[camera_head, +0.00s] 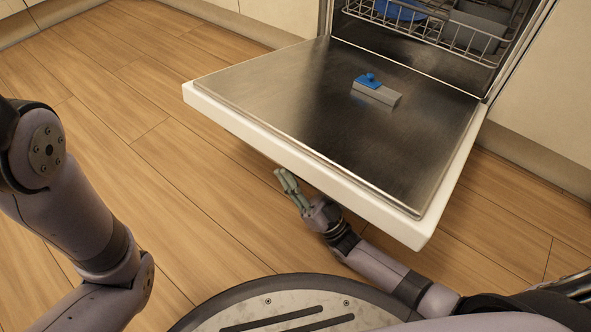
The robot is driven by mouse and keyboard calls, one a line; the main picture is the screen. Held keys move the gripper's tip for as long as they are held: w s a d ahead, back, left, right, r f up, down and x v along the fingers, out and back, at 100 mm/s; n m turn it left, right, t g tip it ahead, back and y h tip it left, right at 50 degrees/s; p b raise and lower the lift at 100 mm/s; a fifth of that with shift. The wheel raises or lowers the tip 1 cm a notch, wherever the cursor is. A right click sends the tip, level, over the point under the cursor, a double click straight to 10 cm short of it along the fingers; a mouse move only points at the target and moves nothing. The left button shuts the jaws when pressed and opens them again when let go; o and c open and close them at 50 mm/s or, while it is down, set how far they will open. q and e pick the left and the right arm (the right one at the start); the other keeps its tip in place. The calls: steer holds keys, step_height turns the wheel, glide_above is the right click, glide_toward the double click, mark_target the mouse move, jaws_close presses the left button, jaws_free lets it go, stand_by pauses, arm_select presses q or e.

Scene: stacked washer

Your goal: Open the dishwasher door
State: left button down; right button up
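The dishwasher door (270,95) is folded down and lies about level, with its steel inner face up and a white rim. A grey block with a blue knob (377,91) sits on the inner face. My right gripper (284,181) is below the door's front edge, near its middle. Its fingers look close together, and I see nothing between them, but the gap is not clear. I cannot tell whether it touches the door. My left arm (75,220) is at the left, and its gripper is out of view.
The dishwasher rack (440,30) is inside the opening at the top, with a blue item (398,10) in it. White cabinet fronts (550,85) stand on both sides. The wooden floor (120,90) is clear left of the door.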

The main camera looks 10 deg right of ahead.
steer(key=shift+s+d+f, duration=0.1)
steer(key=shift+s+f, duration=0.1)
steer(key=shift+f, duration=0.05)
steer(key=s+d, duration=0.2)
steer(key=s, duration=0.1)
steer(key=s+d, duration=0.5)
steer(key=s, duration=0.2)
steer(key=shift+d+f, duration=0.2)
steer(key=shift+d, duration=0.05)
